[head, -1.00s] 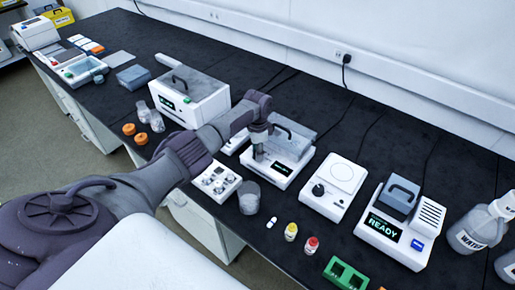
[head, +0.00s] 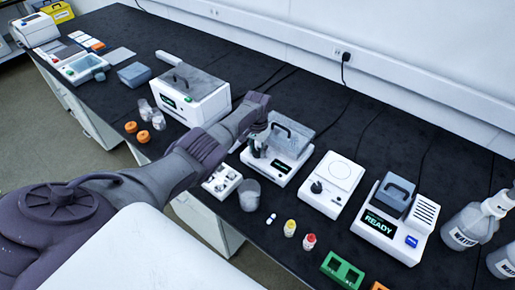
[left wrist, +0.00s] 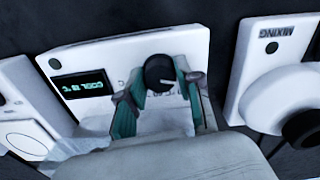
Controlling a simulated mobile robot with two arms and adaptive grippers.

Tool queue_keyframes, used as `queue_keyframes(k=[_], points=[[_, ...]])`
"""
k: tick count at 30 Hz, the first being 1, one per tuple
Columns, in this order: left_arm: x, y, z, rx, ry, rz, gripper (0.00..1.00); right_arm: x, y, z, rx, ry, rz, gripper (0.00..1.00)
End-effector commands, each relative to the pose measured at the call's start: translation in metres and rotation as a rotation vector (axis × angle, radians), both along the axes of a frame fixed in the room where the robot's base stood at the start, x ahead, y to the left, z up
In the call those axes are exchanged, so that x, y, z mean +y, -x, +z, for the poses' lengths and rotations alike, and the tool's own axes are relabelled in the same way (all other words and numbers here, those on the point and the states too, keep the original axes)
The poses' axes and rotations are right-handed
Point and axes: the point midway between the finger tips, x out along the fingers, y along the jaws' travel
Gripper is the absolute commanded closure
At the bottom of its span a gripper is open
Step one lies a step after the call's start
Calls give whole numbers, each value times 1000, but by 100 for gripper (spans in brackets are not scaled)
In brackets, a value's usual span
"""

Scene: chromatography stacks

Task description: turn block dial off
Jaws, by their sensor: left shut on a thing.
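The block unit (head: 291,147) is a white box with a clear grey lid and black handle, in the middle of the bench in the head view. Its small display (head: 280,166) is lit. In the left wrist view, the unit's white front (left wrist: 192,45) shows upside down, with green text on the display (left wrist: 83,86). The black block dial (left wrist: 158,70) has a white pointer mark. My left gripper (left wrist: 159,94) is shut on the dial, with a teal-padded finger on each side. In the head view, my left gripper (head: 258,149) hides the dial. My right gripper is not in view.
A white plate device with a black knob (head: 316,187) stands right of the block unit. A device marked MIXING (left wrist: 285,30) stands close on its other side.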

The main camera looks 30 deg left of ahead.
Motion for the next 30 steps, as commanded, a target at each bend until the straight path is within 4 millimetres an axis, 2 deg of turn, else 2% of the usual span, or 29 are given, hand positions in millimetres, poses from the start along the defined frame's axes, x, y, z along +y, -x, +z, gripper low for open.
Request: queue_keyframes(k=[20,21,24,30], points=[[1,-1,1,-3,0,60,100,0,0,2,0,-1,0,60],[1,-1,1,-3,0,59,59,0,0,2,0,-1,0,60],[1,-1,1,-2,0,59,42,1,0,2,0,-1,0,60],[0,0,0,-1,0,58,40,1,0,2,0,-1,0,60]])
